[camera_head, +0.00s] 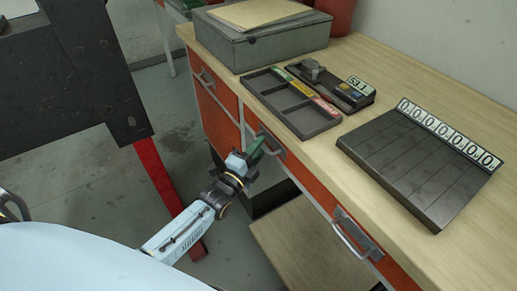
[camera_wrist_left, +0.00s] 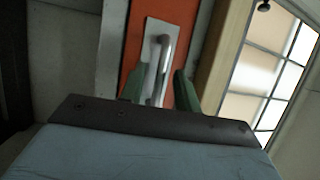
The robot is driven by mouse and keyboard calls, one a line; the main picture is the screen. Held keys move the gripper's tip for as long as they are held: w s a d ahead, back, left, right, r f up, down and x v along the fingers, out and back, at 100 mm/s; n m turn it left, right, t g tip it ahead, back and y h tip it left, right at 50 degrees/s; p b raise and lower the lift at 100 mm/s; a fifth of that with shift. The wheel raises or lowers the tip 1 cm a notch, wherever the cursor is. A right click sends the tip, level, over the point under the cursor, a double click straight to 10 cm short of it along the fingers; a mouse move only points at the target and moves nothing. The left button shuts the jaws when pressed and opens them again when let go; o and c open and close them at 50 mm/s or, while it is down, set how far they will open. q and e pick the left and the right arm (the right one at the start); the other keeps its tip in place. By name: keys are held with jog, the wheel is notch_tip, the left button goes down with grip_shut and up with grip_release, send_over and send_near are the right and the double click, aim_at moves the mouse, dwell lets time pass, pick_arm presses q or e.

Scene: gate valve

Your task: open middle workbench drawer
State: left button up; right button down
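The workbench (camera_head: 420,110) has orange drawer fronts along its side. The middle drawer front (camera_head: 300,178) looks flush with the bench, and its metal handle (camera_head: 277,150) is partly hidden by my left gripper. My left gripper (camera_head: 262,147) reaches up to this handle from the lower left. In the left wrist view, the green fingertips (camera_wrist_left: 159,86) stand apart, one on each side of the silver handle (camera_wrist_left: 163,60). Gaps show between the handle and both fingers, so the gripper looks open around it. My right gripper is in neither view.
The left drawer handle (camera_head: 207,80) and right drawer handle (camera_head: 355,238) flank the middle one. On the bench stand a grey metal box (camera_head: 265,45), a compartment tray (camera_head: 292,105), a small device (camera_head: 335,85) and a dark slotted block (camera_head: 415,170). A red leg (camera_head: 160,175) stands left.

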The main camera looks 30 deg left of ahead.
pick_arm(q)
grip_shut()
dwell(0.4)
